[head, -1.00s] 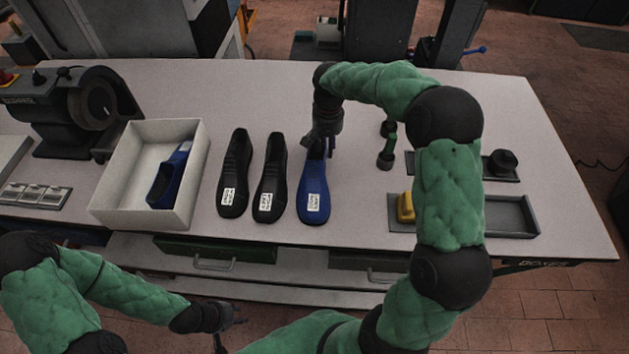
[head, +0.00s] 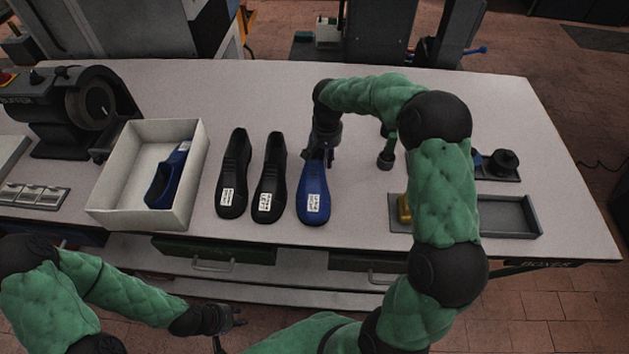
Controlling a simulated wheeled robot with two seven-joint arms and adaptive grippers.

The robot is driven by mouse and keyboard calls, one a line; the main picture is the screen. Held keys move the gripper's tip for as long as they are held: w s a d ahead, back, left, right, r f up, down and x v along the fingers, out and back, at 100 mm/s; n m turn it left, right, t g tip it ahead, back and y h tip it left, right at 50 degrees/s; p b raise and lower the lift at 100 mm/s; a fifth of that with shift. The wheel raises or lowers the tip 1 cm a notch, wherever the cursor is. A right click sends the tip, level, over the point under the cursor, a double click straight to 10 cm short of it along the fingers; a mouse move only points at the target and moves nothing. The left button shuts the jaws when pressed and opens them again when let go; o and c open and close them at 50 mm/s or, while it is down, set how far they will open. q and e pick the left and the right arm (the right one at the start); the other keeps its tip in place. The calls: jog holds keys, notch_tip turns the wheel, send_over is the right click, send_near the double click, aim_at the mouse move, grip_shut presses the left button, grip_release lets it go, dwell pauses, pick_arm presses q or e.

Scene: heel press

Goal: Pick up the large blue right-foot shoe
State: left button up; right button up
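A blue shoe (head: 313,190) with a white label lies on the table, toe toward me, to the right of two black shoes. My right gripper (head: 318,158) points down at the heel end of this blue shoe and hides part of it. Its fingertips are too small and dark to tell whether they are closed on the shoe. Another blue shoe (head: 165,182) lies in a white box to the left. My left gripper (head: 229,334) is low in front of the table, its fingers apart and empty.
Two black labelled shoes, one further left (head: 234,175) and one beside the blue shoe (head: 270,180), stand close by. The white box (head: 103,190) and a dark machine (head: 75,108) are at left. A grey tray (head: 508,215) and a yellow object (head: 404,208) are at right.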

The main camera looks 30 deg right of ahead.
jog(key=shift+f, duration=0.1)
grip_shut()
jog(key=shift+r, duration=0.25)
notch_tip(320, 180, up, 4)
jog(key=shift+w+f+p, duration=0.1)
jog(key=shift+f+p, duration=0.05)
jog(key=shift+p, duration=0.25)
jog(key=s+a+r+p, duration=0.1)
jog(key=s+a+r, duration=0.1)
jog(key=a+r, duration=0.2)
jog(key=s+a+r, duration=0.2)
jog(key=a+r, duration=0.3)
jog(key=a, duration=0.4)
jog(key=shift+s+a+r+p, duration=0.15)
jog(key=shift+s+a+p, duration=0.05)
jog(key=shift+s+p, duration=0.15)
